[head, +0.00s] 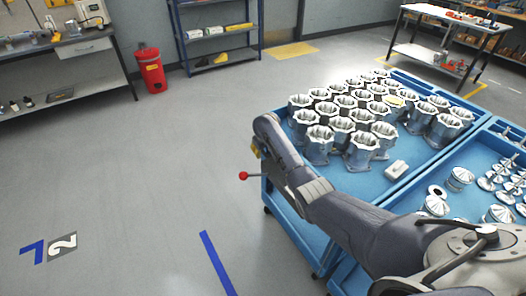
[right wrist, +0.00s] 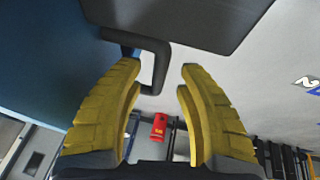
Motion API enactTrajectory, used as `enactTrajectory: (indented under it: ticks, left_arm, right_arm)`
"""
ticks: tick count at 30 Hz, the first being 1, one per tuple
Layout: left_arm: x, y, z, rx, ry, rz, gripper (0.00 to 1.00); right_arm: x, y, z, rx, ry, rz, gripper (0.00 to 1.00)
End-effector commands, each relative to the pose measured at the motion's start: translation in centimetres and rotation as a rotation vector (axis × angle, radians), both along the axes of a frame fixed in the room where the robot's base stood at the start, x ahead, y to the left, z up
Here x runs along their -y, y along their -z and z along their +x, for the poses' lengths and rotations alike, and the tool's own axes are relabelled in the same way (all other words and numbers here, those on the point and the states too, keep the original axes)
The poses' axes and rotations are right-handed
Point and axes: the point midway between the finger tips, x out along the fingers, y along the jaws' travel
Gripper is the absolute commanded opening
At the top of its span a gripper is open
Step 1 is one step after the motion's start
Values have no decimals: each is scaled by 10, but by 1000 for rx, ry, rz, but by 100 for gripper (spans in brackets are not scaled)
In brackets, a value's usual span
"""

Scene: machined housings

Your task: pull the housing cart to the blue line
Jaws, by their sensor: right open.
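The housing cart (head: 398,195) is a blue tray cart carrying rows of silver machined housings (head: 318,143) at the right of the head view. The blue line (head: 218,262) lies on the floor left of the cart's near end. My right arm reaches over the cart's near left corner; its gripper is mostly hidden there, with a bit of yellow showing. In the right wrist view my right gripper (right wrist: 160,69) is open, with yellow fingers apart. A black bar handle (right wrist: 161,68) shows between the fingertips, nearer the left finger; contact cannot be told. My left gripper is out of view.
A second blue cart (head: 457,153) with silver parts stands alongside on the right. A red knob (head: 243,176) on a thin rod sticks out by my arm. A red bin (head: 151,72), workbench and shelf stand at the back. The floor on the left is clear.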

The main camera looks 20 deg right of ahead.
Motion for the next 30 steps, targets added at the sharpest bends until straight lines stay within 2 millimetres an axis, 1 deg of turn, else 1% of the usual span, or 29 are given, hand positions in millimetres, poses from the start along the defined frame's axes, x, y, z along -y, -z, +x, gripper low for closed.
enactTrajectory:
  ticks: [3, 7, 18, 19, 27, 29, 30]
  left_arm:
    - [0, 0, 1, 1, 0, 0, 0]
    - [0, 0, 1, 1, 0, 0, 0]
    - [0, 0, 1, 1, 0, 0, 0]
    - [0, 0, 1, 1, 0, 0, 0]
    - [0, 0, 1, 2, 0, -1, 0]
    - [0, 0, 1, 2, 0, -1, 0]
    - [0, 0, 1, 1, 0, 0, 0]
  right_arm:
    - [2, 6, 2, -2, 2, -1, 38]
    - [2, 9, 3, -1, 1, -2, 38]
    - [2, 10, 4, 0, 1, -2, 38]
    - [2, 10, 4, 0, 1, -2, 39]
    - [2, 11, 4, -1, 1, -2, 8]
    - [2, 11, 4, -1, 1, -2, 1]
    - [2, 11, 4, -1, 1, -2, 0]
